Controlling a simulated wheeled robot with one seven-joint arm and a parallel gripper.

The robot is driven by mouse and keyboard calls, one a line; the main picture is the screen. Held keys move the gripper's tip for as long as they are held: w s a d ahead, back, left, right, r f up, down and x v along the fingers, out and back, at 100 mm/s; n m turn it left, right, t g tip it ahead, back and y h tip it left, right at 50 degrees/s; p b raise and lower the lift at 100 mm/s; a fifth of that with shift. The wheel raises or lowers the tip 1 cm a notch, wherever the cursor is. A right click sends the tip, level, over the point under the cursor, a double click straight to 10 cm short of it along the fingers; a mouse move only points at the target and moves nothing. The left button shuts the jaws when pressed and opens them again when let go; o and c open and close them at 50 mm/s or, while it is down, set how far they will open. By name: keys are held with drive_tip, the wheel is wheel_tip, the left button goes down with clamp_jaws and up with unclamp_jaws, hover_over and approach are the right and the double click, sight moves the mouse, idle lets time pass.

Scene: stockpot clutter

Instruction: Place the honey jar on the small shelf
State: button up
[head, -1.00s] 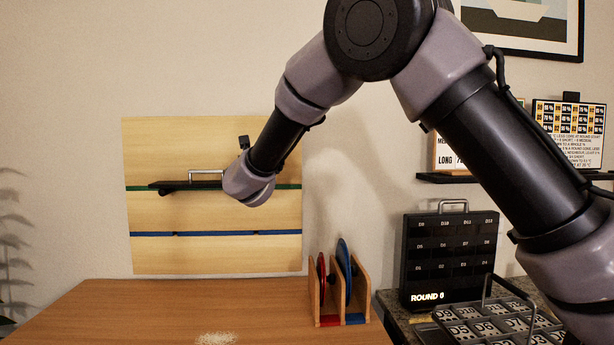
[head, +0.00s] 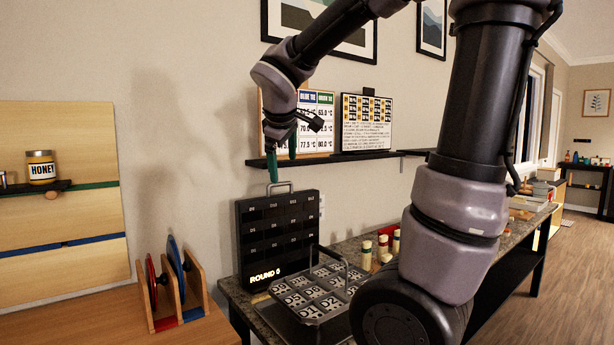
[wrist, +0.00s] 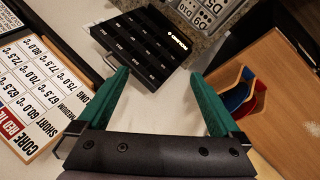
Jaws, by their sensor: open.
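My gripper (head: 281,160) has green fingers and is well to the right of the jar, above the black ROUND 6 case. In the wrist view my gripper (wrist: 160,100) is open, with nothing between its fingers. The jar and shelf are not in the wrist view.
The black case (head: 280,232) stands on the counter, with a tray of labelled tiles (head: 318,293) before it. A wooden rack with red and blue discs (head: 172,280) stands on the wooden table. A wall shelf (head: 340,157) carries charts behind my gripper.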

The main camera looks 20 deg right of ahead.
drive_tip(key=s+f+m+y, duration=0.1)
drive_tip(key=s+m+y, duration=0.3)
drive_tip(key=s+m, duration=0.8)
drive_tip(key=s, duration=0.4)
drive_tip(key=shift+s+a+y, duration=0.3)
drive_tip(key=shift+a+y, duration=0.05)
drive_tip(key=shift+y, duration=0.05)
